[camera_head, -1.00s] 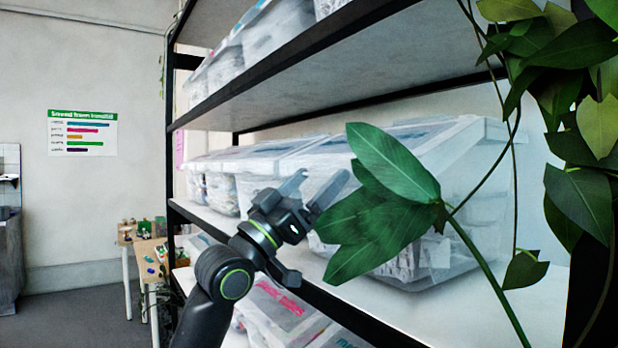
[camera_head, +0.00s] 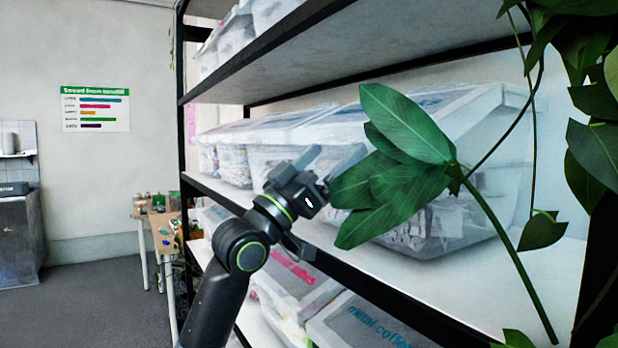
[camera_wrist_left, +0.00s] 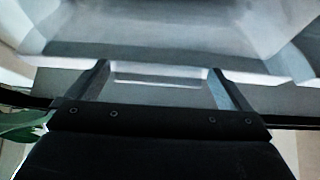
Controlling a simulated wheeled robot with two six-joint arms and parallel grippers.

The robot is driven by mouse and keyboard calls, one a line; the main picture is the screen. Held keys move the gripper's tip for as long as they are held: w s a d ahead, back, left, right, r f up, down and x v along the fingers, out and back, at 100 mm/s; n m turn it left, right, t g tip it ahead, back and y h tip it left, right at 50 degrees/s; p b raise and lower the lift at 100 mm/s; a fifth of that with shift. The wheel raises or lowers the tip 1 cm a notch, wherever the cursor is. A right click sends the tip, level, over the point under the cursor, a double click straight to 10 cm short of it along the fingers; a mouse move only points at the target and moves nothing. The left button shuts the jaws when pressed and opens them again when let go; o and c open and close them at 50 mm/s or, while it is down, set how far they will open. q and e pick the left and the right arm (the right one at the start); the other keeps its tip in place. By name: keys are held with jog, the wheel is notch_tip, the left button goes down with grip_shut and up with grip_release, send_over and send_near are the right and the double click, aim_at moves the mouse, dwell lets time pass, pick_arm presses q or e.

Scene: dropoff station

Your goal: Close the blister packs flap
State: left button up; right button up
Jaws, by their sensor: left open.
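My left gripper (camera_head: 332,158) is open and empty in front of the middle shelf, with its fingers toward the clear boxes. In the left wrist view the two fingers (camera_wrist_left: 162,72) are spread, with a pale, blurred box surface beyond them. A large clear box (camera_head: 480,225) holding grey-white packs stands to the right on that shelf, partly behind leaves. More clear boxes (camera_head: 235,165) stand to its left. I cannot tell which box is the blister packs one, nor make out its flap. My right gripper is not in view.
A leafy plant (camera_head: 405,130) hangs close to the gripper's right. The middle shelf's black front edge (camera_head: 365,285) runs below the gripper. Lower boxes carry a pink label (camera_head: 293,268) and a blue one (camera_head: 375,325). Open floor (camera_head: 100,300) lies to the left.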

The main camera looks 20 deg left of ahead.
pick_arm(q)
jog(key=b+v, duration=0.2)
jog(key=v, duration=1.5)
jog(key=shift+w+b, duration=0.15)
jog(key=shift+b, duration=0.2)
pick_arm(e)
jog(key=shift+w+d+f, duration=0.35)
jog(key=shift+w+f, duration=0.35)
pick_arm(q)
jog(key=shift+f, duration=0.15)
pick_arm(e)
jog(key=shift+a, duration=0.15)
